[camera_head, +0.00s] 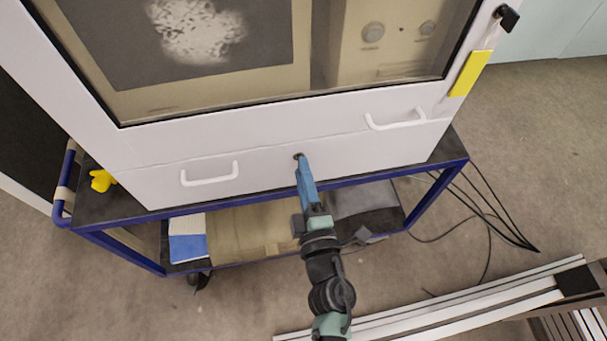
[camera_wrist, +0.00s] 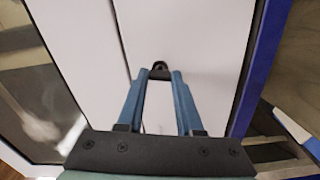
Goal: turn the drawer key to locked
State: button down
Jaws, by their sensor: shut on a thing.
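The white drawer front (camera_head: 262,172) of the cabinet has two white handles, with a small dark key (camera_head: 299,156) between them. In the wrist view the key (camera_wrist: 159,70) stands out of the white panel, with a small hole in its dark bow. My gripper (camera_head: 303,165) reaches up to the drawer front at the key. In the wrist view the tips of its blue fingers (camera_wrist: 160,76) close in on both sides of the key. The gripper is shut on the key. The lock face behind the key is hidden, so I cannot tell the key's exact turn angle.
The cabinet sits on a blue-framed cart (camera_head: 335,180). A left handle (camera_head: 210,175) and a right handle (camera_head: 395,119) flank the key. A yellow object (camera_head: 102,180) lies on the cart's left end. Cables and metal profiles (camera_head: 440,310) lie at the right.

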jog(key=shift+n, duration=1.1)
jog(key=c, duration=0.6)
grip_release()
jog(key=shift+o, duration=0.2)
jog(key=s+d+b, duration=0.2)
jog(key=s, duration=1)
jog(key=shift+s+d, duration=0.25)
jog(key=shift+s, duration=0.1)
